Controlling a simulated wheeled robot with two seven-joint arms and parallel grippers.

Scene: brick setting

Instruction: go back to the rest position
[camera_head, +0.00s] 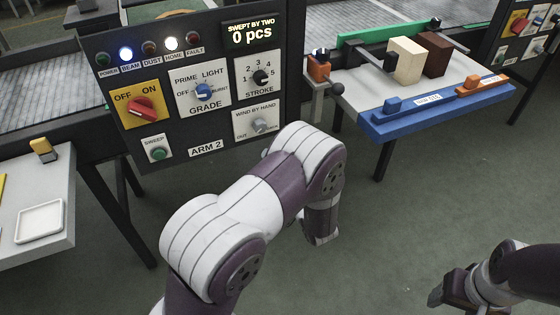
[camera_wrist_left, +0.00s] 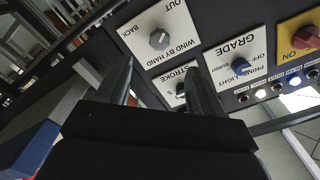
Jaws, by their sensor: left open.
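My left arm (camera_head: 225,225) reaches up from the bottom of the head view towards the control panel (camera_head: 105,95). Its bent links hide most of my left gripper there. In the left wrist view my left gripper (camera_wrist_left: 163,80) is open, its two dark fingers apart with nothing between them. The fingers point at the panel, which appears upside down, near the STROKE dial (camera_wrist_left: 180,90) and the WIND BY HAND knob (camera_wrist_left: 159,39). My right gripper (camera_head: 445,292) is low at the right of the head view, clear of everything; its jaw gap is not clear.
A grey table with a blue front edge (camera_head: 440,113) stands at right, carrying a cream block (camera_head: 404,61) and a brown block (camera_head: 436,54). A pale table (camera_head: 55,185) with a white tray (camera_head: 39,222) stands at left. The green floor (camera_head: 400,215) between is free.

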